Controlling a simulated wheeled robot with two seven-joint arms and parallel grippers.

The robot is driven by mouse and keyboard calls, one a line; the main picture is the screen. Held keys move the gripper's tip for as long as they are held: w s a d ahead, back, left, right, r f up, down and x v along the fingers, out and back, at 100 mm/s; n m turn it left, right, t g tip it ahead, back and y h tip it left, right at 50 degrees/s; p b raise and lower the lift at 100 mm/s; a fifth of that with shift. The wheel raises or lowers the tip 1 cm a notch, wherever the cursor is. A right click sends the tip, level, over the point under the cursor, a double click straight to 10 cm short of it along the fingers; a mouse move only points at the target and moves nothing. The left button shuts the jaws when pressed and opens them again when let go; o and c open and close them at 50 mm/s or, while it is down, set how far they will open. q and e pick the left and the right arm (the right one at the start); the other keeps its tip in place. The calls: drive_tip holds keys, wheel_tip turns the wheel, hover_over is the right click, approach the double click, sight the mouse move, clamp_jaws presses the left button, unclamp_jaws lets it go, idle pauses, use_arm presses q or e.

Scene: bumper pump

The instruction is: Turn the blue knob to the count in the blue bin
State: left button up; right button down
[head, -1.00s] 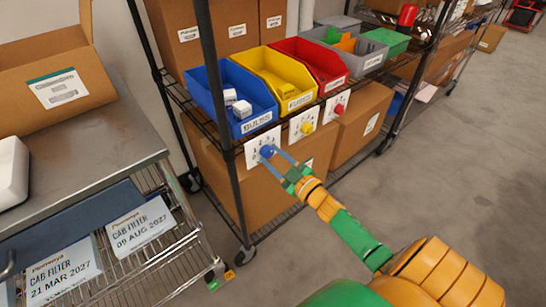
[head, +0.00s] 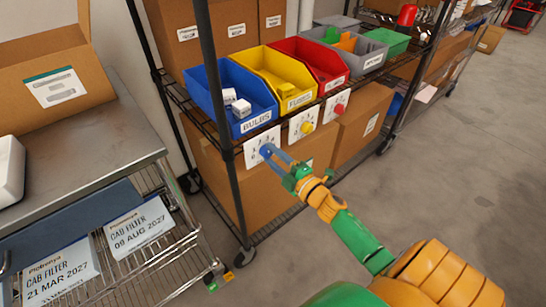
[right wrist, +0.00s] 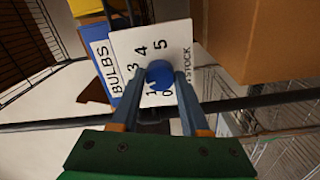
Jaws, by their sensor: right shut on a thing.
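The blue knob (head: 265,151) sits on a white number card (head: 255,145) under the blue bin (head: 206,96) on the shelf edge. My right gripper (head: 272,155) is shut on the knob. In the right wrist view the round knob (right wrist: 160,73) lies between the two blue fingers, and the card (right wrist: 126,48) shows 3, 4 and 5, with lower digits partly covered. Which number the knob points at cannot be told. The blue bin is labelled BULBS and shows two small white boxes (head: 241,108); its near inside is partly hidden. My left gripper is not in view.
A yellow bin (head: 270,69) and a red bin (head: 318,63) stand right of the blue one, with a yellow knob (head: 307,127) and a red knob (head: 339,108) below. A dark shelf post (head: 223,110) stands just left of the blue knob. The floor at right is clear.

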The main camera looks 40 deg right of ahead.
drive_tip(key=shift+f+n, duration=0.1)
drive_tip(key=shift+n, duration=0.3)
drive_tip(key=shift+c, duration=2)
unclamp_jaws()
drive_tip(key=s, duration=0.7)
drive_tip(key=shift+d, duration=0.25)
